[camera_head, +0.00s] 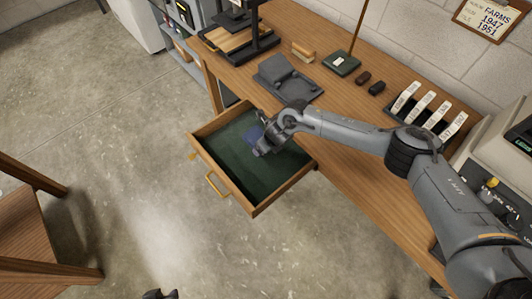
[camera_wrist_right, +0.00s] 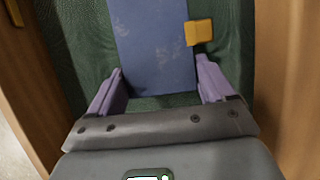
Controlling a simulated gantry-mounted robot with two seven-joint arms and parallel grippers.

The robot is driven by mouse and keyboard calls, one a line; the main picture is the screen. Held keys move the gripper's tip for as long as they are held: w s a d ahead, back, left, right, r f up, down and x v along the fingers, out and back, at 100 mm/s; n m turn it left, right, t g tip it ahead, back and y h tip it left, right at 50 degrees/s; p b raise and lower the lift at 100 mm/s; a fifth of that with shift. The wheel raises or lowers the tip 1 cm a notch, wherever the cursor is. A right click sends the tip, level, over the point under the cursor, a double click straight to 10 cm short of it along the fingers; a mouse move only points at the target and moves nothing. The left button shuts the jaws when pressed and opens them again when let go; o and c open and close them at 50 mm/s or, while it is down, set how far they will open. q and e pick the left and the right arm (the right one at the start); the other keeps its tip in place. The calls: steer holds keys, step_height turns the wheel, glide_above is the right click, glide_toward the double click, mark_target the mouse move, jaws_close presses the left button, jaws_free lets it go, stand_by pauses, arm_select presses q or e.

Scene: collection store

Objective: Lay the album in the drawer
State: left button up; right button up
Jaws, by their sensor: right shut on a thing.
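The blue album (camera_wrist_right: 152,45), with an orange-yellow tab (camera_wrist_right: 199,32) at its right edge, is between the fingers of my right gripper (camera_wrist_right: 162,72). In the head view the album (camera_head: 253,134) shows as a small blue patch inside the open drawer (camera_head: 262,205), partly hidden by my right gripper (camera_head: 260,144). The right gripper is shut on the album over the drawer's green lining. I cannot tell whether the album touches the drawer floor. A dark tip, seemingly my left gripper (camera_head: 160,294), just shows at the bottom edge; its jaws are unclear.
The drawer sticks out from the wooden desk (camera_head: 345,135), with brass handles on its front. A grey cradle (camera_head: 288,80), a green-based stand (camera_head: 342,63) and a rack of white labelled cards (camera_head: 425,107) stand on the desk. Another wooden piece (camera_head: 25,235) stands left; the floor between is clear.

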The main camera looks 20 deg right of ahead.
mark_target(266, 156)
steer(key=shift+f+b, duration=0.7)
steer(key=shift+f, duration=1.75)
steer(key=o, duration=1.3)
steer(key=shift+r, duration=0.1)
